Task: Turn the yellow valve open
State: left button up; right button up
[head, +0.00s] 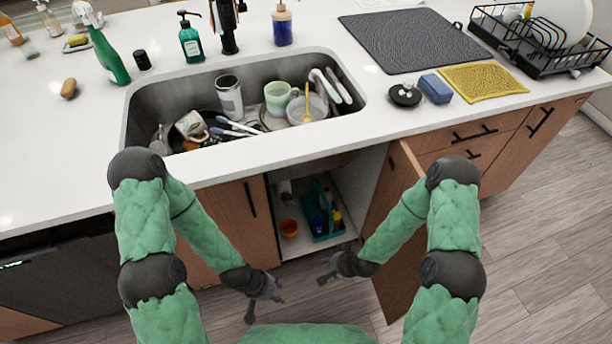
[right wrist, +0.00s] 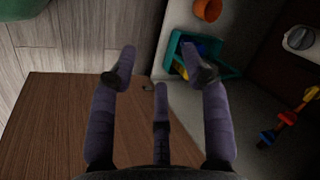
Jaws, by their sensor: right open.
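In the right wrist view, small yellow, red and blue fittings sit on a pipe inside the cabinet at the right; the yellow piece (right wrist: 289,117) appears to be the yellow valve. Its exact setting is too small to tell. In the head view the valve is hidden under the counter. My right gripper (head: 325,272) is in front of the cabinet opening, beside the open door. In its wrist view the fingers (right wrist: 158,68) are spread and empty, apart from the valve. My left gripper (head: 264,305) is lower left of the opening, fingers spread and empty.
The open cabinet door (head: 398,215) stands to the right of my right gripper. A teal caddy (head: 322,222) with bottles and an orange cup (head: 289,228) stand on the cabinet floor. The sink (head: 245,110) above holds dishes. The left cabinet door (head: 225,225) is shut.

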jog(key=w+a+r+m+t, duration=0.1)
jog(key=w+a+m+t, duration=0.2)
jog(key=w, duration=0.8)
jog(key=w+a+r+m+t+y, duration=0.1)
jog(key=w+a+r+m+t, duration=0.1)
jog(key=w+t, duration=0.4)
jog(key=w+a+r+m+t+y, duration=0.1)
jog(key=w+a+m+t, duration=0.3)
jog(key=w, duration=1.3)
jog(key=shift+r+m+t, duration=0.3)
jog(key=shift+r, duration=0.15)
grip_shut()
